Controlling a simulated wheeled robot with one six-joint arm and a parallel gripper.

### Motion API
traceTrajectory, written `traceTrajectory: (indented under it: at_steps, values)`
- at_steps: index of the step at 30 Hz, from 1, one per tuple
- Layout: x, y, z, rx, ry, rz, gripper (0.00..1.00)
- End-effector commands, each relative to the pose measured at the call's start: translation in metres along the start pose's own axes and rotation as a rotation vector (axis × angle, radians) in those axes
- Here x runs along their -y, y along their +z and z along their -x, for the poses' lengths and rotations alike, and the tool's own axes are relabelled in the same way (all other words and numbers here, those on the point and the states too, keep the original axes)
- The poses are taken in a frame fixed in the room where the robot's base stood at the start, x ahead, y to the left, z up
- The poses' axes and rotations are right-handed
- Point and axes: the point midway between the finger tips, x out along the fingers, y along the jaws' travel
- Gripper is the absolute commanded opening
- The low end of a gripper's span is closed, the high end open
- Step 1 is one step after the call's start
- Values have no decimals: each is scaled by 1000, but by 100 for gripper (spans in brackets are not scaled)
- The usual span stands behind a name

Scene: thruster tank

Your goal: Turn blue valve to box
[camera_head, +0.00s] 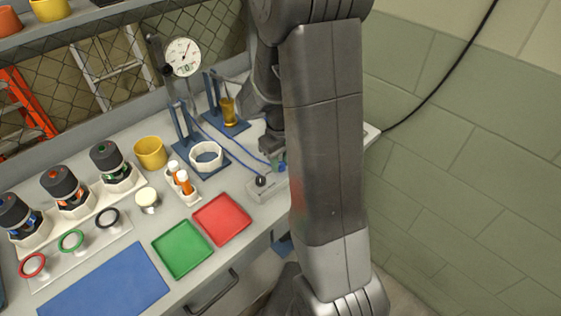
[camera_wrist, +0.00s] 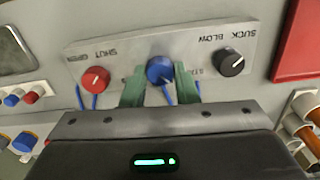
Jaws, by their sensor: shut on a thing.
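The blue valve (camera_wrist: 160,69) is a round blue knob in the middle of a grey panel (camera_wrist: 120,55), seen in the wrist view. My gripper (camera_wrist: 160,83) has its two green fingers on either side of the blue knob, shut on it. The lettering beside the blue knob is partly hidden by the right finger and too small to read, so I cannot tell where the knob points. In the head view the panel (camera_head: 256,193) stands at the right end of the bench, and my arm hides the blue knob.
A red knob (camera_wrist: 95,79) marked SHUT and OPEN is on the panel's left, and a black knob (camera_wrist: 231,63) marked SUCK and BLOW on its right. Blue tubes run below the panel.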

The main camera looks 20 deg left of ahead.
Motion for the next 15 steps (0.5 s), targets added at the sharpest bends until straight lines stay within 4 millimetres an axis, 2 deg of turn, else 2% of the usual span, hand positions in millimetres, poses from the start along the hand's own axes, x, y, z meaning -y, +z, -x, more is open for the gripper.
traceTrajectory:
  at_steps: [15]
  values:
    - [0, 1, -1, 2, 0, -468, 4]
